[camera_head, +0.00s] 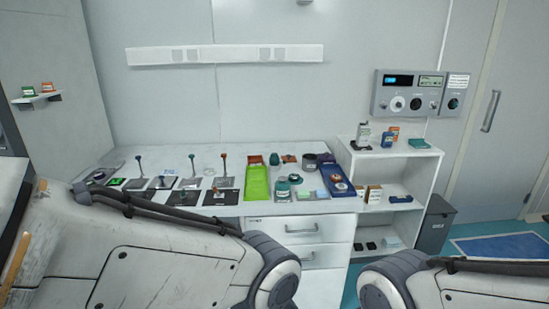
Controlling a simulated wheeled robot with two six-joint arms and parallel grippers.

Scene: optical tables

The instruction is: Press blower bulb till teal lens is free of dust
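Several small teal items stand at the right part of the white table (240,154). One rounded teal item (282,186) sits on a grey base near the front edge. Another small teal item (274,159) stands behind it, and a low teal piece (295,178) lies beside it. At this size I cannot tell which is the blower bulb and which is the teal lens, and dust cannot be seen. My two arms fill the lower foreground, but neither gripper shows.
A lime-green tray (257,184) and a blue tray (337,180) flank the teal items. Several upright posts on dark plates (221,197) fill the table's left part. A white shelf unit (398,165) stands right, beside a dark bin (436,224). A control panel (420,94) hangs on the wall.

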